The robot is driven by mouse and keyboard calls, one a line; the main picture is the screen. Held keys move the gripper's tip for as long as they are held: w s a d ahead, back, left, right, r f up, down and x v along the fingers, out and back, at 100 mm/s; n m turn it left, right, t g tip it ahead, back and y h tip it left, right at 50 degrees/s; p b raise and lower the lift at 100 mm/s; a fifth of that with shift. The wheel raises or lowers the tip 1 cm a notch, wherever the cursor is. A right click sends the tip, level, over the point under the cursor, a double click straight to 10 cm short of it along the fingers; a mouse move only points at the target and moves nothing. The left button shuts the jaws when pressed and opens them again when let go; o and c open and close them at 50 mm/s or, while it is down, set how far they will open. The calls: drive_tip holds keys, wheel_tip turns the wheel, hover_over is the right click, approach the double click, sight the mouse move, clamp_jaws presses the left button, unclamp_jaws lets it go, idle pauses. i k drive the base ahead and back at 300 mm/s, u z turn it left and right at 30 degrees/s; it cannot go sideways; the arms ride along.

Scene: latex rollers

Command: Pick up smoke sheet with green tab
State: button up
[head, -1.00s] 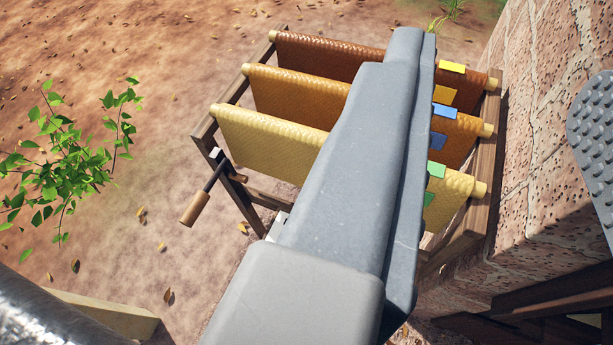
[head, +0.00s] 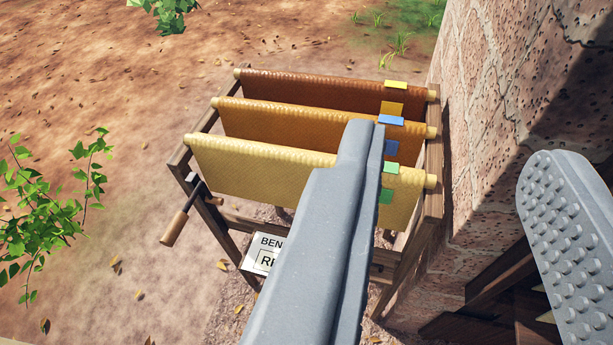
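The smoke sheet with the green tab (head: 245,170) is pale yellow and hangs over the nearest rod of a wooden rack (head: 434,205). Its green tab (head: 387,195) shows near its right end. My gripper shows as two wide-apart grey fingers (head: 455,165). The left finger reaches up in front of the rack and hides part of the pale sheet. The right finger, with a studded inner pad, is at the right edge by the wall. The gripper is open, with nothing between the fingers.
Behind it hang an orange-brown sheet (head: 270,122) with a blue tab and a dark brown sheet (head: 310,92) with a yellow tab. A crank handle (head: 180,218) sticks out at the rack's left. A brick wall (head: 490,130) stands close on the right. Leafy twigs (head: 50,210) are at left.

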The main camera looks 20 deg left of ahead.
sight(270, 174)
drive_tip(key=z, duration=0.05)
drive_tip(key=i, duration=0.9)
drive_tip(key=u, duration=0.1)
